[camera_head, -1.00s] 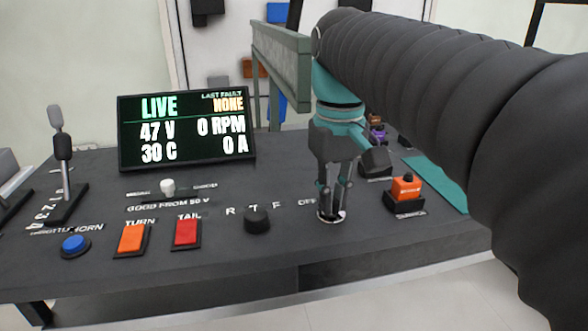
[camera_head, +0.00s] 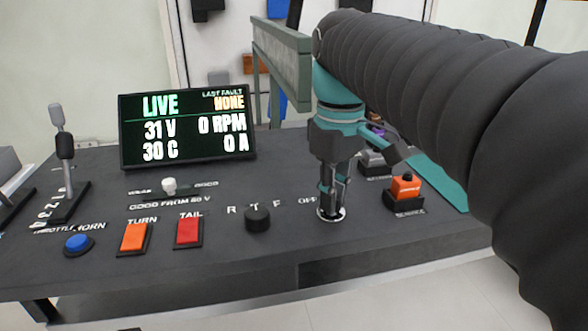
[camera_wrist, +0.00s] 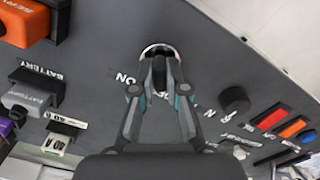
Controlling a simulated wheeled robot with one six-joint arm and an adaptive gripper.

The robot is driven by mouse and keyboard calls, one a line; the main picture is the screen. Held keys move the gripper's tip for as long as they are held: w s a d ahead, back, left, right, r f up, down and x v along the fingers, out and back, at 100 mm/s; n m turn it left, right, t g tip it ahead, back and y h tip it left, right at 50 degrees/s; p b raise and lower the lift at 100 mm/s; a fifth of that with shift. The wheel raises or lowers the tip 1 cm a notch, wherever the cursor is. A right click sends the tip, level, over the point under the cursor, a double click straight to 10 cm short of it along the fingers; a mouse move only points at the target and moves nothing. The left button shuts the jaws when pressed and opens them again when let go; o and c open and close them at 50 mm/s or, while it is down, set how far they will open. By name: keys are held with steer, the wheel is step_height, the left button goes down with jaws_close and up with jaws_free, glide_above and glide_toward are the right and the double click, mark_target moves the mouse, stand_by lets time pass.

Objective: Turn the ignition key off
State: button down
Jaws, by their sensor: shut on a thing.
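The ignition switch shows as a pale round ring (camera_head: 322,216) on the dark console, with an OFF label to its left in the head view. In the wrist view the ring (camera_wrist: 150,49) lies at the fingertips, with an ON label beside it. My gripper (camera_head: 332,206) points down at the switch. In the wrist view my gripper (camera_wrist: 160,78) has its fingers closed together over the ring, shut on the key. The key itself is mostly hidden between the fingers, so its angle cannot be read. The display (camera_head: 186,130) reads LIVE, 31 V, 0 RPM, 0 A.
A black rotary knob (camera_head: 257,219) stands left of the switch, with a red TAIL button (camera_head: 188,232) and orange TURN button (camera_head: 134,238) beyond. An orange service plug (camera_head: 406,189) stands to the right. A throttle lever (camera_head: 64,160) is at far left.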

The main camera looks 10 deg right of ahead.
steer(key=c, duration=1.2)
jaws_free()
step_height(320, 180, up, 12)
steer(key=shift+s+a, duration=0.1)
